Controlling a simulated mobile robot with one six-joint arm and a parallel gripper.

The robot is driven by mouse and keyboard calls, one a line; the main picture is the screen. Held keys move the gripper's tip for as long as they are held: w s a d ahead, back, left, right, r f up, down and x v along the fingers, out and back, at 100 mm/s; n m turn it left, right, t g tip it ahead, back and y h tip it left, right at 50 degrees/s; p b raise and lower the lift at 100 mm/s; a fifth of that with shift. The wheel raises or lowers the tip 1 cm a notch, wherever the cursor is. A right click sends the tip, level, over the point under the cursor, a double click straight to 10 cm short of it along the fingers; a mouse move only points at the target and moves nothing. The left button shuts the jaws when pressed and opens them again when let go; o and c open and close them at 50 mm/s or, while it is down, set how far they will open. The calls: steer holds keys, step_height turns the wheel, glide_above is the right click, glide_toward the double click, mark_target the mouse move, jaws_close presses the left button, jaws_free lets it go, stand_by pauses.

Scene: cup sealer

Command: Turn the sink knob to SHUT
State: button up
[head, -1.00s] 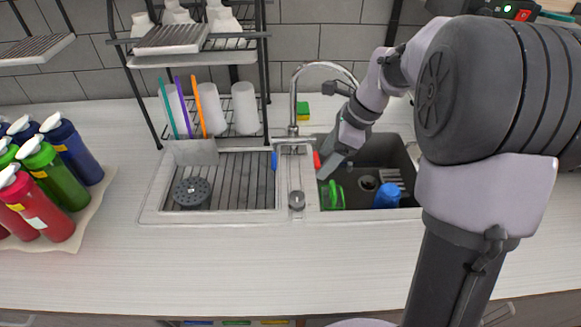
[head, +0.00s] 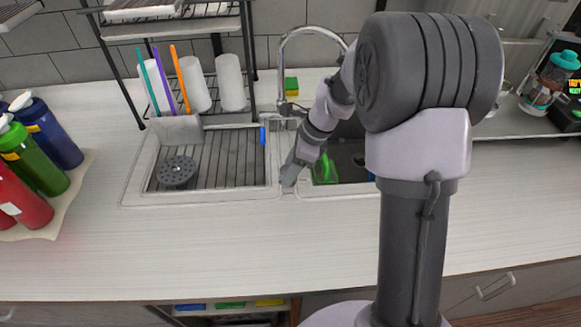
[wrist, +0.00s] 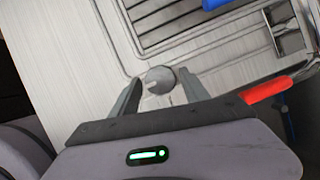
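The sink knob (wrist: 160,79) is a round grey metal knob on the sink's front rim, seen in the wrist view. It lies between the tips of my gripper's two fingers, with a narrow gap on each side. My gripper (wrist: 160,77) is open around the knob; I cannot tell how high above the rim the tips are. In the head view my gripper (head: 289,178) points down at the sink divider and hides the knob. No label for SHUT can be read.
The faucet (head: 281,75) rises behind the divider. The left side holds a ribbed drainboard (head: 225,165) with a round dark strainer (head: 177,171). A green item (head: 325,169) lies in the right basin. A red item (wrist: 266,90) is close to my right finger. Bottles (head: 45,135) stand far left.

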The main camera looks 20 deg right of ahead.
jaws_close()
steer(key=c, duration=1)
jaws_free()
steer(key=shift+r+n+p, duration=0.1)
steer(key=shift+n+p, duration=0.2)
steer(key=shift+p, duration=0.15)
steer(key=n+p, duration=0.1)
steer(key=n+g+p, duration=0.1)
steer(key=n+p, duration=0.1)
steer(key=shift+w+r+y, duration=0.15)
steer(key=shift+y, duration=0.15)
steer(key=n+g+p, duration=0.2)
steer(key=n+p, duration=0.3)
steer(key=shift+w, duration=0.15)
steer(key=n+g+h+p, duration=0.1)
steer(key=n, duration=0.2)
steer(key=n+g+p, duration=0.1)
steer(key=n+p, duration=0.1)
steer(key=shift+w+a+n+h, duration=0.1)
steer(key=shift+w+n+h, duration=0.05)
steer(key=shift+n+h, duration=0.25)
steer(key=shift+f+n+g+h+p, duration=0.15)
steer(key=shift+n+h+p, duration=0.1)
steer(key=shift+n+p, duration=0.4)
steer(key=shift+f+n+g+h+p, duration=0.15)
steer(key=shift+n+h+p, duration=0.15)
steer(key=shift+n, duration=0.65)
steer(key=o, duration=1.3)
